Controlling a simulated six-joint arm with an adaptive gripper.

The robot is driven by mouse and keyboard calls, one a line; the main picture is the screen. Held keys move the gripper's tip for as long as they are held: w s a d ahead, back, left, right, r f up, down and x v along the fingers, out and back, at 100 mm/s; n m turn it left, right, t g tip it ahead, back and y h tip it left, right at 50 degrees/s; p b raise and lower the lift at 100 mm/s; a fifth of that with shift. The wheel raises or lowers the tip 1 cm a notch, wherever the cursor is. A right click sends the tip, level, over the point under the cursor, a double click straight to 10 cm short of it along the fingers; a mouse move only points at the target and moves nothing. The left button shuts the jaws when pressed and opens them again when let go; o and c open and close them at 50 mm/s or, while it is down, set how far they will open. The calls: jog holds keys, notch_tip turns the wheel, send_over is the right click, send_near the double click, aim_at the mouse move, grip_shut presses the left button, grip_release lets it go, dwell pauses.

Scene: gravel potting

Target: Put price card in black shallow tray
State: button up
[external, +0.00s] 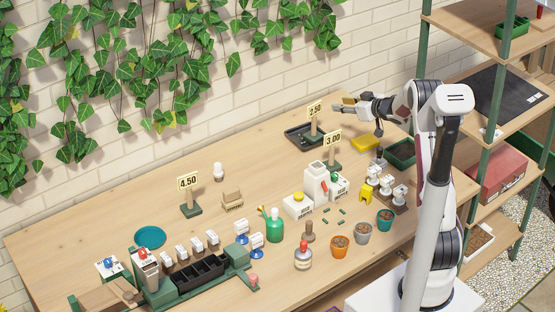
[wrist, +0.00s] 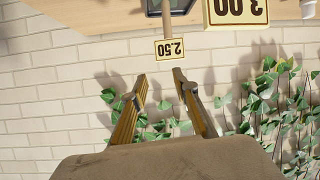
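The 2.50 price card (external: 314,109) is upright on a wooden post at the back of the bench. Its foot appears to be in the black shallow tray (external: 291,133), but I cannot tell for certain. The 3.00 card (external: 333,138) stands in front and to the right, and the 4.50 card (external: 187,181) stands on a dark green base at centre-left. My gripper (external: 342,104) is open and empty, raised just right of the 2.50 card. In the wrist view, the open fingers of my gripper (wrist: 160,76) point toward the upside-down 2.50 card (wrist: 170,48), apart from it; the 3.00 card (wrist: 236,9) is larger.
A yellow sponge-like block (external: 365,144) and a dark green tray (external: 401,153) lie under my arm. White containers (external: 316,180), small pots (external: 340,246) and a green bottle (external: 274,226) crowd the front. Bench left of the black tray is clear. A brick wall with ivy is behind.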

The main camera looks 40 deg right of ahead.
jog(key=s+a+r+m+g+h, duration=0.1)
jog(key=s+a+r+h, duration=0.1)
jog(key=s+a+r, duration=0.45)
jog(key=s+a+r+m+g+h, duration=0.1)
jog(key=s+a+r+m+h, duration=0.15)
jog(key=s+r, duration=0.65)
jog(key=s+a+f+g+y, duration=0.1)
jog(key=s+a+g, duration=0.1)
jog(key=s+a, duration=0.4)
jog(key=s+a+f+n+g+y, duration=0.1)
jog(key=s+a, duration=0.6)
jog(key=s, duration=0.8)
jog(key=s+a+f+g+y, duration=0.2)
jog(key=s+a, duration=0.4)
jog(key=s, duration=0.5)
jog(key=shift+a+f+n+g, duration=0.2)
jog(key=shift+f+n+g, duration=0.15)
jog(key=shift+f, duration=0.15)
